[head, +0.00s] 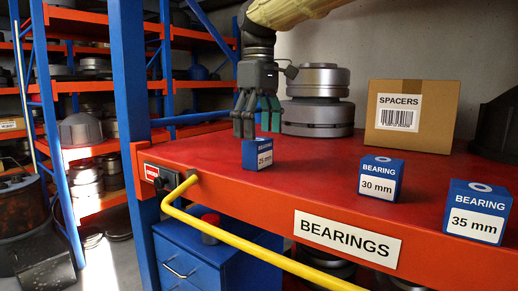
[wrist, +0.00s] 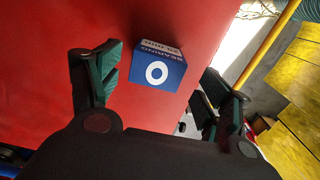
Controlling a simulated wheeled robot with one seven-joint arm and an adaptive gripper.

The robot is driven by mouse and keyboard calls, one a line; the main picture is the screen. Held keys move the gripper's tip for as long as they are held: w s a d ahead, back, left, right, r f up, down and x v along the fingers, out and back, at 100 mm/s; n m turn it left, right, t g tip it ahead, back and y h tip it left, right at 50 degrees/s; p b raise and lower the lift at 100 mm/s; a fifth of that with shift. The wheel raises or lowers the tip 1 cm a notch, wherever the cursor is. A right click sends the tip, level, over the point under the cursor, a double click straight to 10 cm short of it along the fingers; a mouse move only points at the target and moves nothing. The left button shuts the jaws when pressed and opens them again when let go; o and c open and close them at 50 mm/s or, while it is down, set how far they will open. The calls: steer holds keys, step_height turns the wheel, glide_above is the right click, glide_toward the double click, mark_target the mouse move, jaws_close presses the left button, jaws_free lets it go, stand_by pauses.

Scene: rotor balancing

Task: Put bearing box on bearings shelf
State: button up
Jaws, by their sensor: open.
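A small blue bearing box (head: 257,154) with a white 25 mm label stands upright on the red bearings shelf (head: 300,178), near its left front end. My gripper (head: 258,118) points down directly above this box, fingers spread. In the wrist view my gripper (wrist: 160,95) is open, and the blue box (wrist: 158,68) with its white ring lies between and beyond the fingertips, apart from them. A 30 mm bearing box (head: 381,178) and a 35 mm bearing box (head: 477,211) stand further right on the same shelf. The BEARINGS sign (head: 347,237) is on the shelf's front edge.
A cardboard SPACERS box (head: 411,116) and stacked grey metal discs (head: 318,100) stand behind on the shelf. A yellow rail (head: 250,250) runs along the front. A blue upright (head: 130,90) is at left. Red shelf surface is clear between the boxes.

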mark_target(258, 140)
step_height(258, 140, up, 7)
steer(key=b, duration=0.1)
steer(key=shift+r, duration=0.15)
